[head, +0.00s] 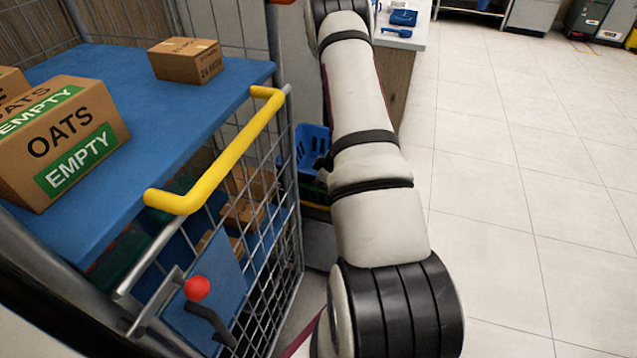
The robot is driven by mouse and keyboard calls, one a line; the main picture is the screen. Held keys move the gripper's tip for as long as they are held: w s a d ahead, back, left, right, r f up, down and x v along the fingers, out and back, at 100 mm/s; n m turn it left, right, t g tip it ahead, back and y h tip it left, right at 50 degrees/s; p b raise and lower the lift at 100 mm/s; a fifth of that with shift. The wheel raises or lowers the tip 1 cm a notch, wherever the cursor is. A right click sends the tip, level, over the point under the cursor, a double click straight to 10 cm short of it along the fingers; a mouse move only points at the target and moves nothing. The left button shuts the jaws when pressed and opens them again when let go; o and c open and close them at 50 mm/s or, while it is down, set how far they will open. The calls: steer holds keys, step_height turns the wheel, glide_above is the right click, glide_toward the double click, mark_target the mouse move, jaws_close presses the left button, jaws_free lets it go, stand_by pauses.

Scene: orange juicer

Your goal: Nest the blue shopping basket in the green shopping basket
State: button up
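The blue shopping basket (311,146) shows in part just left of my arm, beyond the cart. It looks tilted, and its right side is hidden behind my arm. Below it is a small dark green edge (312,184), which may be the green shopping basket; most of it is hidden. I cannot tell whether the blue basket rests in it or is apart from it. A small dark part (323,163) beside the blue basket may belong to my gripper. The rest of the gripper is hidden behind my arm, so its fingers and any contact do not show.
A wire cart with a blue shelf (140,75), cardboard boxes (66,140) and a yellow handle (225,150) fills the left. A counter (408,40) with blue items (403,17) stands behind my arm. The tiled floor (530,170) on the right is clear.

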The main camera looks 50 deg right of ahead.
steer(key=shift+s+a+f, duration=0.25)
steer(key=shift+f, duration=0.05)
steer(key=v, duration=1.2)
steer(key=shift+w+d+r, duration=0.2)
steer(key=shift+w+r, duration=0.1)
